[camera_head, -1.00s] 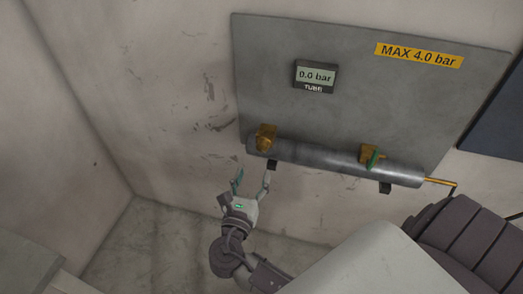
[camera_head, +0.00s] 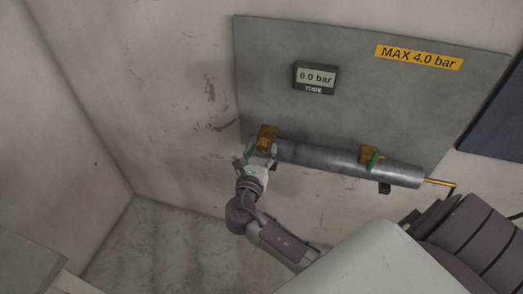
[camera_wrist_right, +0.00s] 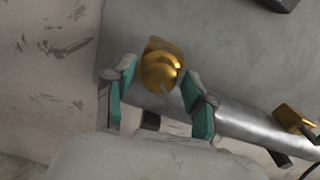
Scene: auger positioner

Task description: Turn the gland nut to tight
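The gland nut (camera_head: 267,132) appears to be the brass piece at the left end of the grey metal tube (camera_head: 330,161). In the right wrist view the rounded brass nut (camera_wrist_right: 161,74) sits between the two fingers. My right gripper (camera_head: 261,154) is at the tube's left end, partly covering it in the head view. In the right wrist view the right gripper (camera_wrist_right: 158,72) is open, with a visible gap on each side of the nut. Contact with the nut cannot be seen. My left gripper is not in view.
A second brass fitting with a green handle (camera_head: 372,158) is further right on the tube. A thin brass rod (camera_head: 439,182) leaves its right end. The grey panel (camera_head: 310,40) carries a display (camera_head: 315,77) reading 0.0 bar and a yellow MAX 4.0 bar label (camera_head: 419,56).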

